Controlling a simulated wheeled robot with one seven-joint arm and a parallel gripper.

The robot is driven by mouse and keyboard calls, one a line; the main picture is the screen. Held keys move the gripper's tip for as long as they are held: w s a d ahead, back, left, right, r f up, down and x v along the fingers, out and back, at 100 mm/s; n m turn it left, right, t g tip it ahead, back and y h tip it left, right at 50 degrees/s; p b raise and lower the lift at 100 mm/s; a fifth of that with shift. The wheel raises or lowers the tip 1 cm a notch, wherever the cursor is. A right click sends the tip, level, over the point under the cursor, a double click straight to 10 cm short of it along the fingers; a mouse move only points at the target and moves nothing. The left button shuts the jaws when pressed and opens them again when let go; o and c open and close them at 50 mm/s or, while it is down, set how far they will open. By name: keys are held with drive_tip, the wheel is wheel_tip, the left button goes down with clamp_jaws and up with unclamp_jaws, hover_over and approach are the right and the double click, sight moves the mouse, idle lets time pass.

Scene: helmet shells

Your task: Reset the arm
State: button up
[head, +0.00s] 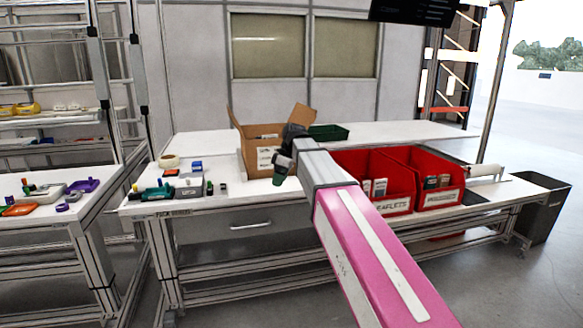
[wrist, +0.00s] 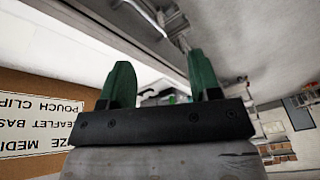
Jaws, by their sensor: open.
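My gripper (head: 281,170) is at the end of my pink and grey arm, in front of the cardboard box on the workbench in the head view. In the wrist view its two green fingers (wrist: 163,88) stand apart with nothing between them. The gripper is open and empty. Part of the wrist is hidden behind the grey arm link in the head view.
An open cardboard box (head: 262,138) with a printed label stands on the white workbench (head: 218,205). Two red bins (head: 398,204) stand right of my arm, and a green tray (head: 328,132) is behind. Small items and a tape roll (head: 169,161) lie left. A dark bin (head: 540,205) stands at the right end.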

drive_tip(key=s+d+f+m+h, duration=0.1)
drive_tip(key=s+d+f+m, duration=0.4)
drive_tip(key=f, duration=0.6)
drive_tip(key=s+d+f+m+h, duration=0.1)
drive_tip(key=s+d+f+m, duration=0.4)
drive_tip(key=d+f, duration=0.5)
drive_tip(key=s+d+f+m+h, duration=0.1)
drive_tip(key=s+d+f+m, duration=0.4)
drive_tip(key=s+d+f, duration=0.3)
wheel_tip(320, 180, down, 4)
drive_tip(key=shift+s+t+h, duration=0.3)
drive_tip(key=shift+s, duration=0.15)
